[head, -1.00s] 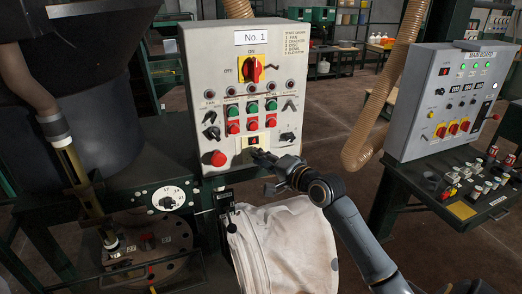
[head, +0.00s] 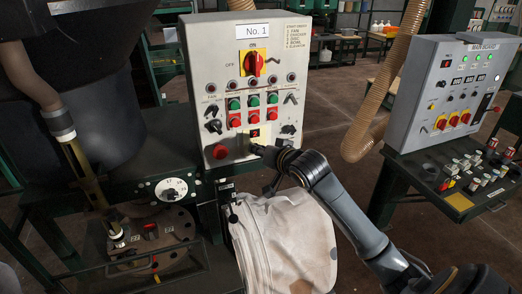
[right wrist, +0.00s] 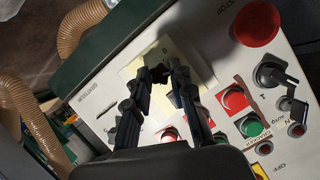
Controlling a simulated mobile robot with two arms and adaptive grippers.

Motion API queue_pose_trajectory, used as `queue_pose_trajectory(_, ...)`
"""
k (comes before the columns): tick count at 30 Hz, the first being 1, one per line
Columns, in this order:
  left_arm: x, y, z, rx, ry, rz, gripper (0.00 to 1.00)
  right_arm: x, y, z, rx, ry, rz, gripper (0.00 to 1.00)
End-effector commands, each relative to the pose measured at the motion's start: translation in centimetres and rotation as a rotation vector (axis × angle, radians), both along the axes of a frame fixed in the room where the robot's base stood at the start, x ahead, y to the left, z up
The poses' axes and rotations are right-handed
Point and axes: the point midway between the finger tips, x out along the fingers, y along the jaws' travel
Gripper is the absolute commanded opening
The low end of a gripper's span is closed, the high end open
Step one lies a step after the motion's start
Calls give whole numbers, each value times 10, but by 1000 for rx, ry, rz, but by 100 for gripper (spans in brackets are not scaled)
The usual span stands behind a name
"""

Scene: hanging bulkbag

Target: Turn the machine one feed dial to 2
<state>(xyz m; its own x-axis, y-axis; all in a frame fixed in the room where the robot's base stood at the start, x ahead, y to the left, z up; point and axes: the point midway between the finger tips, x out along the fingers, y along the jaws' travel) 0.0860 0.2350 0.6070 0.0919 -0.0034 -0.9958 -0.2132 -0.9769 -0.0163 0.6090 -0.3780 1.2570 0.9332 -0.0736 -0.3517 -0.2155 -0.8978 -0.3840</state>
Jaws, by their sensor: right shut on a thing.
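The grey No. 1 control panel (head: 306,60) stands upright in the middle of the head view. A cream plate with a small dark display (head: 254,133) sits low on its face; the plate also shows in the right wrist view (right wrist: 132,72). My right gripper (head: 258,150) reaches the plate's lower part. In the right wrist view its two dark fingers (right wrist: 164,74) are closed in at the plate, around a small dial knob that they mostly hide. The knob's pointer and setting cannot be read. My left gripper is not in view.
A white round dial (head: 171,190) sits on the machine at left. The main board (head: 460,85) stands at right.

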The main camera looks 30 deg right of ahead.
Motion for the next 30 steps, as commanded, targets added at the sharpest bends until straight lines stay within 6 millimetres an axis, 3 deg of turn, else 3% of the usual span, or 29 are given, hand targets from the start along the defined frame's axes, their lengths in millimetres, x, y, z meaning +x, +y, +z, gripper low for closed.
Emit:
queue_pose_trajectory(9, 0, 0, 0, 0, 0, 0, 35, 0, 1, -3, -109, 34, 1, 0)
queue_pose_trajectory(25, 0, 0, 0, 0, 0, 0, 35, 0, 2, -4, -128, 40, 2, 0)
queue_pose_trajectory(26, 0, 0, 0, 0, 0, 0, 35, 0, 2, -4, -128, 40, 2, 29)
queue_pose_trajectory(28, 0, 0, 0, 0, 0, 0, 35, 0, 2, -3, -128, 39, 2, 43)
queue_pose_trajectory(30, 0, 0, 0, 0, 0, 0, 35, 0, 2, -3, -127, 38, 1, 46)
